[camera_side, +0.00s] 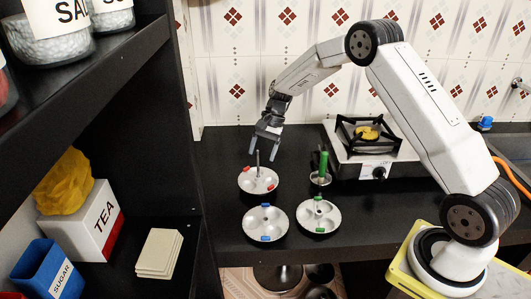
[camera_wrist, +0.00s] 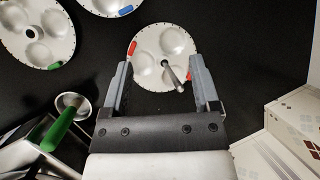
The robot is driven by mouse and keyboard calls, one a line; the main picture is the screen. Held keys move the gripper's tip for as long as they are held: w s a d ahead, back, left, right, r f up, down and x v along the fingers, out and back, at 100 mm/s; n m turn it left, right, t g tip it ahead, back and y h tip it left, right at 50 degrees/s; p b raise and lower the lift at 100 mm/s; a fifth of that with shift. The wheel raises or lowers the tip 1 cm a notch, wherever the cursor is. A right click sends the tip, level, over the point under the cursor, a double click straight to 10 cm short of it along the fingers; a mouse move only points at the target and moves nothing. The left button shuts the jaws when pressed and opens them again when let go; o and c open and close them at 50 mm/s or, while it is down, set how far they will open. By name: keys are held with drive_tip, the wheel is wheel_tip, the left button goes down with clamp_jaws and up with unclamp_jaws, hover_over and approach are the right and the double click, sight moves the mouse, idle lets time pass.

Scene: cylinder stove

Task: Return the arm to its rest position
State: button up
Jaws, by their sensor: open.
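My gripper (camera_side: 265,151) hangs fingers-down over the back-left plate (camera_side: 250,183), a round white dish with hollows and red pieces. In the wrist view my gripper (camera_wrist: 159,64) has its two fingers spread wide on either side of this plate (camera_wrist: 147,72). A thin grey metal peg (camera_wrist: 172,75) stands on the plate between the fingers, in view. It also shows in the side view (camera_side: 258,158). I see nothing held. My arm is bent, reaching left from its base at the lower right.
A plate with blue pieces (camera_side: 265,232) and one with green pieces (camera_side: 320,224) stand in front. A green-handled tool (camera_side: 323,163) stands right of my gripper. A stove (camera_side: 368,145) lies farther right, a black shelf (camera_side: 183,215) at left. Tiled wall behind.

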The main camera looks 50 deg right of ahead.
drive_tip(key=s+a+r+n+t+h, duration=0.1)
drive_tip(key=s+n, duration=0.3)
drive_tip(key=s, duration=0.4)
drive_tip(key=s+a+r+n+h, duration=0.2)
drive_tip(key=s+a+n, duration=0.2)
drive_tip(key=s, duration=0.4)
drive_tip(key=s+a+r+n+t+h, duration=0.1)
drive_tip(key=s+a+r+n+h, duration=0.1)
drive_tip(key=s+n, duration=0.2)
drive_tip(key=s, duration=0.3)
drive_tip(key=shift+s+a+r+t, duration=0.15)
drive_tip(key=shift+s+a+t, duration=0.15)
drive_tip(key=shift+s, duration=0.1)
